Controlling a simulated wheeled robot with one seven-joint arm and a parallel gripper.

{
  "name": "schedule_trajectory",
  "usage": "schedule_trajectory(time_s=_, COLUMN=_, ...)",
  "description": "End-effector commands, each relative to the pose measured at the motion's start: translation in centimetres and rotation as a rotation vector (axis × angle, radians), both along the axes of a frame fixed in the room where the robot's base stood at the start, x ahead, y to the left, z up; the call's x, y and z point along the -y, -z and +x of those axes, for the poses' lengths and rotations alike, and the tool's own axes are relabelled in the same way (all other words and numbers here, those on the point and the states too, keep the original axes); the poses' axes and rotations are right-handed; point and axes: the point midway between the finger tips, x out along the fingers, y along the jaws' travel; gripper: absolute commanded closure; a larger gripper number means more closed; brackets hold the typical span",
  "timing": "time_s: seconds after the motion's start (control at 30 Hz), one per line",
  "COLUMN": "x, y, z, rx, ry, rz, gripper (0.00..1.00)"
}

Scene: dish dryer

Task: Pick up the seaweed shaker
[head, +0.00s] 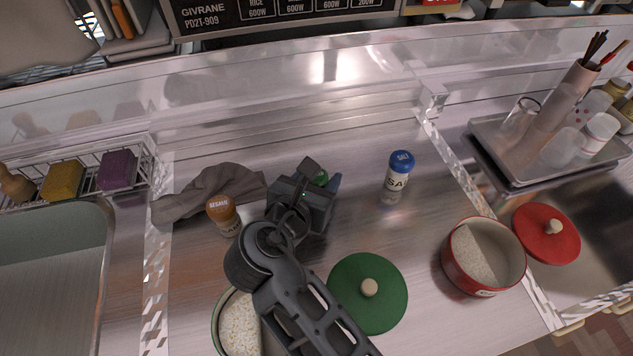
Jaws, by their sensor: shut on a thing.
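My gripper (322,176) reaches down over the middle of the steel counter. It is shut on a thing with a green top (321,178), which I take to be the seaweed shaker. Only a small part of the green top shows between the fingers. The shaker's body and label are hidden behind my gripper, and I cannot tell whether it touches the counter.
A blue-capped salt shaker (398,177) stands to the right. A green lid (367,312), a rice-filled pot (237,324) and a red pot (450,267) are nearer.

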Motion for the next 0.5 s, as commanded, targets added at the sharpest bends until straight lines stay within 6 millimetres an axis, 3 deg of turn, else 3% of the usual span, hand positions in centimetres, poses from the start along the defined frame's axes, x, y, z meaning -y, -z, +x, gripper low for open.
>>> schedule_trajectory(time_s=0.27, x=0.0, y=-1.5, z=0.0, rx=0.001, ry=0.002, rz=0.001, gripper=0.82)
schedule_trajectory(time_s=0.43, x=0.0, y=-4.5, z=0.0, rx=0.004, ry=0.001, rz=0.004, gripper=0.82)
schedule_trajectory(time_s=0.5, x=1.7, y=-5.2, z=-0.8, rx=0.001, ry=0.004, rz=0.002, gripper=0.82)
